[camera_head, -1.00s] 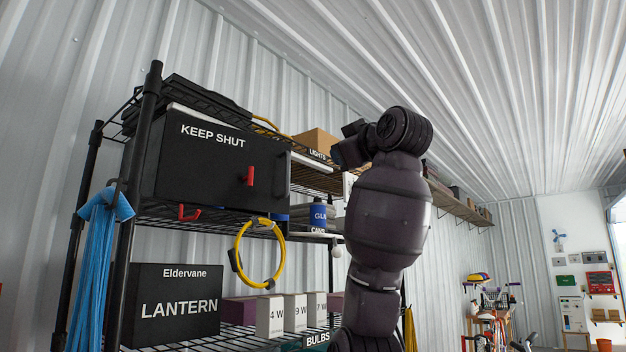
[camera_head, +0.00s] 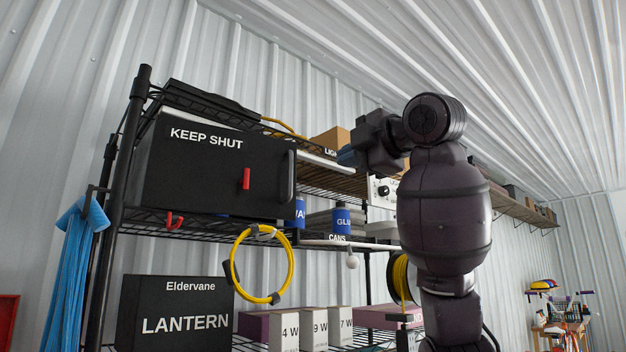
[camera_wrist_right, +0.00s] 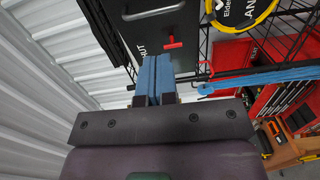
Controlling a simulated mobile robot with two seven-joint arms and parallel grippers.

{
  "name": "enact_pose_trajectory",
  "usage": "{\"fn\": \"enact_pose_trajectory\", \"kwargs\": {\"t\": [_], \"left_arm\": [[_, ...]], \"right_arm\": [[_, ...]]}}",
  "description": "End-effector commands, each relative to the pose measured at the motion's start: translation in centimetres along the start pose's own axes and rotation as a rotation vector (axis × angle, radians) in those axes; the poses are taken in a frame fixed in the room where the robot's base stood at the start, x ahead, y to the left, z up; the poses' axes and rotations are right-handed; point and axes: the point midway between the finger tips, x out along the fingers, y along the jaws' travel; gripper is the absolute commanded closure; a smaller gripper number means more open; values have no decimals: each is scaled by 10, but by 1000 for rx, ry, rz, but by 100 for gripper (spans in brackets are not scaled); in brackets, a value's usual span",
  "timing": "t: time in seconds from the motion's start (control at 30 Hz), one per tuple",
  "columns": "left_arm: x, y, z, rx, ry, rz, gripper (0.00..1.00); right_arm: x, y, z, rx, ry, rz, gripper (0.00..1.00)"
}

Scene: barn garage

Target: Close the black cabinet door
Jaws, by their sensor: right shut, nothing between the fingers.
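The black cabinet door (camera_head: 205,175) is marked KEEP SHUT and sits on the upper part of a wire rack. It has a red latch (camera_head: 246,179) and a dark upright handle (camera_head: 290,175) at its right edge. I cannot tell how far it stands from its frame. My right gripper (camera_head: 346,156) is right of the handle, apart from it in the head view. In the right wrist view its blue fingers (camera_wrist_right: 155,70) are shut and empty, pointing toward the door panel (camera_wrist_right: 135,40), with the red latch (camera_wrist_right: 172,44) beyond the tips. My left gripper is out of view.
A yellow cable loop (camera_head: 235,270) hangs below the door. A LANTERN box (camera_head: 165,335) and white bulb boxes (camera_head: 313,328) stand lower. A GLUE can (camera_head: 341,222) is right of the door. A blue mop (camera_head: 70,270) hangs at the left rack post (camera_head: 130,140).

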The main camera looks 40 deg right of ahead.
Motion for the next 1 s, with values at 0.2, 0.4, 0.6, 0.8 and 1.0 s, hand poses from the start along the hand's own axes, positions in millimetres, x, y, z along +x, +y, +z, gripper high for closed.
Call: {"fn": "enact_pose_trajectory", "kwargs": {"t": [0.2, 0.4, 0.6, 0.8, 1.0], "left_arm": [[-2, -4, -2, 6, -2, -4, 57], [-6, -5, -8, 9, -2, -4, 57], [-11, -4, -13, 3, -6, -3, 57], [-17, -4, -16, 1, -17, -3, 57], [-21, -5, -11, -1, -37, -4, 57]], "right_arm": [[12, 1, 0, -26, 1, -1, 100], [44, 2, 0, -22, 1, -3, 100], [79, 1, 0, -22, 0, -3, 100], [112, 2, 0, -21, 1, -3, 100], [134, 1, 1, -22, -1, -1, 100]]}}
